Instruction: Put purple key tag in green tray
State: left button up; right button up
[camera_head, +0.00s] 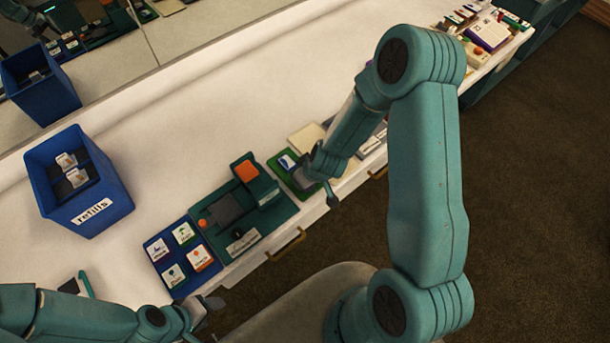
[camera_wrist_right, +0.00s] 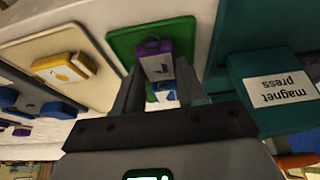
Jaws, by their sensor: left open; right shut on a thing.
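The purple key tag (camera_wrist_right: 153,47), with a pale label, is between the fingers of my right gripper (camera_wrist_right: 152,95) in the right wrist view. The gripper is shut on it and holds it over the green tray (camera_wrist_right: 122,45). A blue-and-white tag (camera_wrist_right: 165,90) shows behind it, partly hidden by the fingers. In the head view, the green tray (camera_head: 305,193) is partly covered by my right gripper (camera_head: 320,176), and the purple tag cannot be made out. My left gripper (camera_head: 208,306) is open at the bottom, away from the tray.
The magnet press (camera_head: 280,214) stands beside the green tray, with a blue tray (camera_head: 178,228) of picture tiles to its left. A cream tray (camera_wrist_right: 28,50) with a yellow tag (camera_wrist_right: 65,70) lies on the other side. A blue refills bin (camera_head: 110,212) stands farther left. The table's middle is clear.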

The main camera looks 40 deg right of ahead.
jog(key=o, duration=1.1)
jog(key=p+v, duration=0.6)
jog(key=v, duration=1)
jog(key=shift+s+r, duration=0.15)
jog(key=s+a+f+m+g+y+b, duration=0.1)
jog(key=s+a+f+b, duration=0.1)
jog(key=a+f, duration=0.3)
jog(key=s+a+f+m+g+y+b, duration=0.1)
jog(key=s+a+f+b, duration=0.1)
jog(key=a+f, duration=0.3)
jog(key=s+a+f+g+y+b, duration=0.1)
jog(key=s+a+f, duration=0.3)
jog(key=f, duration=0.6)
jog(key=shift+s+a+m+g+y+b, duration=0.15)
jog(key=shift+a+m+g+y+b, duration=0.25)
jog(key=shift+b, duration=0.4)
